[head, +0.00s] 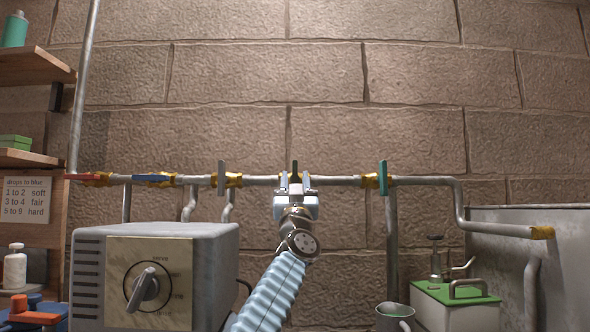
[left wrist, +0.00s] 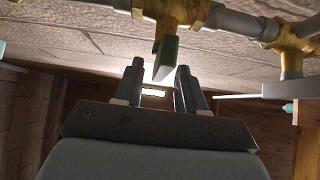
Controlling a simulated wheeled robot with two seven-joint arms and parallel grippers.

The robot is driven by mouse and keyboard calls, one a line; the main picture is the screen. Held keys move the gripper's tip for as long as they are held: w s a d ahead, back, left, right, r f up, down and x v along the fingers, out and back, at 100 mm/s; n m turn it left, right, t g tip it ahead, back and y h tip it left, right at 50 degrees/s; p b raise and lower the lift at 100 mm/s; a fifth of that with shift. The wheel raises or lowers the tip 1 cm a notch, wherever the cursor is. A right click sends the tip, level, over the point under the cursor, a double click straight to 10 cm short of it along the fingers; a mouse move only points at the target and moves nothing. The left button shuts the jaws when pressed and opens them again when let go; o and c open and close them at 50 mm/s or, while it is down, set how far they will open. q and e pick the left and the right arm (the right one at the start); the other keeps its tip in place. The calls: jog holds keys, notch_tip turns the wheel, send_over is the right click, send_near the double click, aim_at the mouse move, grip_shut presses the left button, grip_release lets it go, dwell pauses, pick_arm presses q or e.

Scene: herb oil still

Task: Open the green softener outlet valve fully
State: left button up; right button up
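A dark green valve handle (head: 294,167) stands upright, crosswise to the horizontal pipe, at the middle of the head view. In the left wrist view the dark handle (left wrist: 166,58) hangs from a brass valve body (left wrist: 172,10). My left gripper (head: 295,182) is open in front of this valve. In the left wrist view its fingertips (left wrist: 160,68) lie on either side of the handle's free end, with visible gaps; contact is not seen. A brighter green handle (head: 383,177) farther right is also upright across the pipe. No label shows which is the softener outlet. My right gripper is not in view.
The pipe (head: 340,181) also carries a grey-green upright handle (head: 222,177) and red (head: 82,176) and blue (head: 152,178) handles lying along it. A grey box with a dial (head: 205,235) stands lower left. A green-topped box (head: 455,295) and metal tank (head: 510,215) stand right.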

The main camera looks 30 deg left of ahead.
pick_arm(q)
jog(key=shift+w, duration=0.1)
grip_shut()
jog(key=shift+r+n+y+p, duration=0.2)
jog(key=shift+n+y+p, duration=0.15)
jog(key=shift+n, duration=0.35)
jog(key=shift+d+n+g+y, duration=0.1)
jog(key=shift+n+g+y, duration=1)
jog(key=shift+n+y, duration=0.1)
jog(key=shift+w+f+n+g+y, duration=0.15)
jog(key=shift+n+g+y, duration=0.65)
jog(key=shift+n, duration=0.4)
jog(key=shift+f, duration=0.1)
grip_release()
